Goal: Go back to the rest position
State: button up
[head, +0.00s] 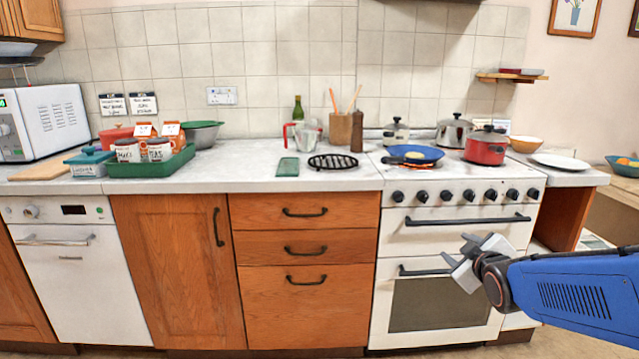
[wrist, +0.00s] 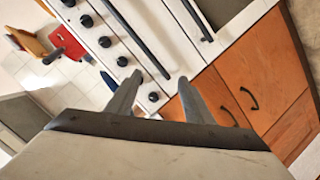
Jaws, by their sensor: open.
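My gripper (head: 466,262) is at the right of the head view, in front of the white stove (head: 440,296), at the end of my blue arm. Its jaws are open, with nothing between them. In the wrist view the two fingers of my gripper (wrist: 160,92) stand apart, with the stove front and its black knobs (wrist: 122,61) beyond them. I cannot tell the exact gap between the gripper and the stove front.
A blue pan (head: 412,155), a red pot (head: 486,148) and steel pots stand on the stove. A green tray (head: 150,166) with jars and cartons, a black trivet (head: 332,162) and a green board (head: 288,167) are on the counter. Wooden drawers (head: 305,300) stand left of the stove.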

jog(key=s+a+f+m+g, duration=0.1)
jog(key=s+a+m+g, duration=0.1)
jog(key=s, duration=0.7)
jog(key=s+a+f+m+g, duration=0.2)
jog(key=s+m+g, duration=0.1)
jog(key=s, duration=0.7)
jog(key=s+a+f+m+g+y, duration=0.1)
jog(key=s+a+f+m+g, duration=0.1)
jog(key=s, duration=0.7)
jog(key=shift+s+a+f+m+g, duration=0.2)
jog(key=shift+m+g, duration=0.3)
jog(key=shift+g, duration=0.6)
